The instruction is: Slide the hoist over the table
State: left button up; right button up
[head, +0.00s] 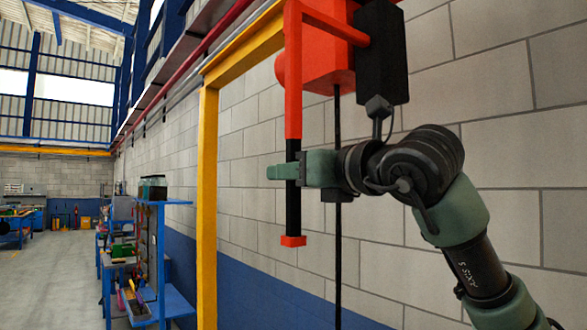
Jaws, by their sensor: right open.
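The hoist (325,70) is a red-orange block with a black box on its right side, high in front of the block wall. A red bar comes down from it and ends in a black handle (293,215) with a red foot, hanging upright. My right gripper (284,172) is open at the upper part of the black handle. Green finger parts show on both sides of the handle, which hides the part between. I cannot tell whether they touch it. My left gripper is out of view.
A yellow post and beam (208,200) stand left of the hoist. A thin dark chain or rod (338,260) hangs below the hoist, behind my right gripper. Blue benches with tools line the wall further back. The floor (50,280) at left is clear.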

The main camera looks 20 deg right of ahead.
grip_shut()
dwell(1.4)
